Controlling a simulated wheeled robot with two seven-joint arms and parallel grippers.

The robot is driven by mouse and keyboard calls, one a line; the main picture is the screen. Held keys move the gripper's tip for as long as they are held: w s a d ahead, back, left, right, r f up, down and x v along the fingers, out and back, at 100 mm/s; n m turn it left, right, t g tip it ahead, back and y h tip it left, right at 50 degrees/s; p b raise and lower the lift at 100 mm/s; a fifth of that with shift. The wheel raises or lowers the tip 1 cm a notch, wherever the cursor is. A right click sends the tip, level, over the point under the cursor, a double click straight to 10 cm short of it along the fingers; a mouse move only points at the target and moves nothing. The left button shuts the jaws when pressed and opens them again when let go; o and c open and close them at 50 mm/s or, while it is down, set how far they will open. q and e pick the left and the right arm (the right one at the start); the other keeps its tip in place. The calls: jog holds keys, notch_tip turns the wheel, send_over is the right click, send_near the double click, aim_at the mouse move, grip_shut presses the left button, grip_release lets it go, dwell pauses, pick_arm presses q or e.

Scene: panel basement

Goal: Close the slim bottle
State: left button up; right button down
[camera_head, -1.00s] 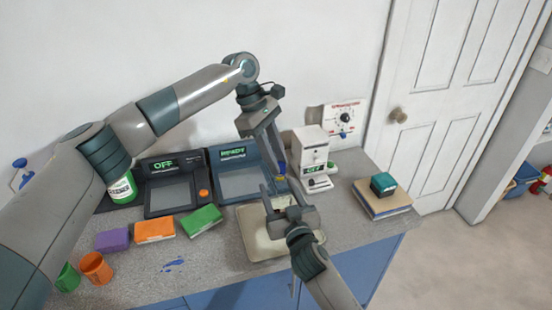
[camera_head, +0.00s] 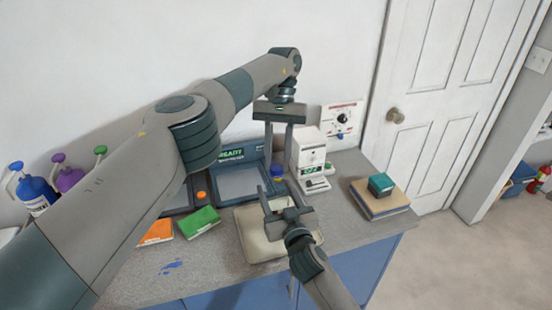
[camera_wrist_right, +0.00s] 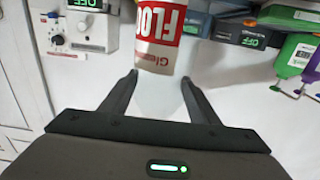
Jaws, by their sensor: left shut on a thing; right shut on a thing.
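The slim bottle (camera_wrist_right: 160,35) fills the space between my right fingertips in the right wrist view. It has a white and red label, and its far end is cut off by the frame edge. My right gripper (camera_head: 277,188) is shut on it, low over the counter in the head view. My left gripper (camera_head: 278,165) points straight down just beyond it and is shut on a small blue piece (camera_head: 277,170), apparently the cap. The bottle body is mostly hidden in the head view. I cannot tell whether the cap is seated on the bottle.
A beige tray (camera_head: 250,240) lies under my right gripper. A console (camera_head: 238,180) stands behind, with a white machine (camera_head: 309,150) close right. A teal box on books (camera_head: 380,200) is farther right.

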pick_arm(q)
jog(key=m+y, duration=0.1)
jog(key=m, duration=0.1)
jog(key=shift+m, duration=0.3)
jog(key=o, duration=1)
jog(key=shift+d, duration=0.1)
jog(key=shift+r, duration=2.3)
jog(key=shift+c, duration=0.4)
